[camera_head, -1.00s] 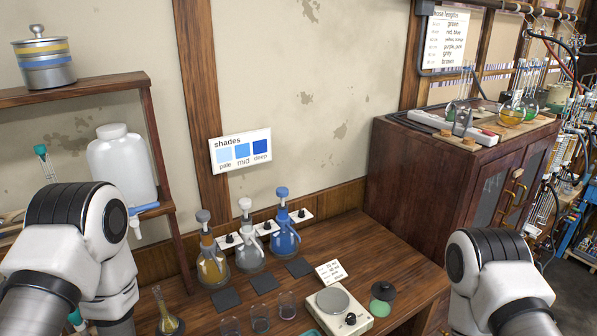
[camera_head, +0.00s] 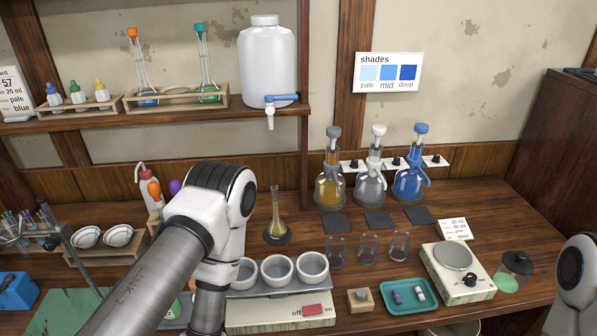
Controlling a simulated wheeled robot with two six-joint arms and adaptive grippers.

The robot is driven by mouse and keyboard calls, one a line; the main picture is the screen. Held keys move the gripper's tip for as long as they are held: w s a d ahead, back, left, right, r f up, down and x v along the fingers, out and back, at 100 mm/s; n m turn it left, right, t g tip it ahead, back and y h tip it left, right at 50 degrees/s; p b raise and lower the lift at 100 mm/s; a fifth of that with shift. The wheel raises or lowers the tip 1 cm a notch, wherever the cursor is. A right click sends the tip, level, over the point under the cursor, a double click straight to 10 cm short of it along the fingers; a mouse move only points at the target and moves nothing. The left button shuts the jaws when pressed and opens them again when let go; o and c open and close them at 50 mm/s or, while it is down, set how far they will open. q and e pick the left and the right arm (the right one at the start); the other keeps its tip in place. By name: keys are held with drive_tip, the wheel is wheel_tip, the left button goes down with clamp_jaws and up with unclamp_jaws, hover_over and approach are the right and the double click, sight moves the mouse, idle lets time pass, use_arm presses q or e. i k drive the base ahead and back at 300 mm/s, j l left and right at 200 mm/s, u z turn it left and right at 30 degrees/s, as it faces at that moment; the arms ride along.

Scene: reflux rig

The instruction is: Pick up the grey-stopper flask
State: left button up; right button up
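The flask with the grey stopper (camera_head: 329,188) holds amber liquid and stands upright at the back of the wooden bench, the leftmost of three similar bottles. Beside it are a clear flask with a white stopper (camera_head: 370,186) and a blue flask with a blue stopper (camera_head: 409,182). Parts of my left arm show at the lower left, well to the left of the amber flask, and its gripper is not visible. Only a piece of my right arm shows at the right edge, and its gripper is not visible. Nothing touches the flask.
Dark square pads (camera_head: 335,223) and small glass beakers (camera_head: 368,248) lie in front of the flasks. A balance (camera_head: 455,280), a teal tray (camera_head: 408,304) and a hotplate (camera_head: 280,314) with white bowls are nearer. A slim yellow flask (camera_head: 277,228) stands left. A shelf (camera_head: 180,117) overhangs the left.

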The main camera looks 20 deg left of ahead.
sight(277, 229)
drive_tip(key=u, duration=0.75)
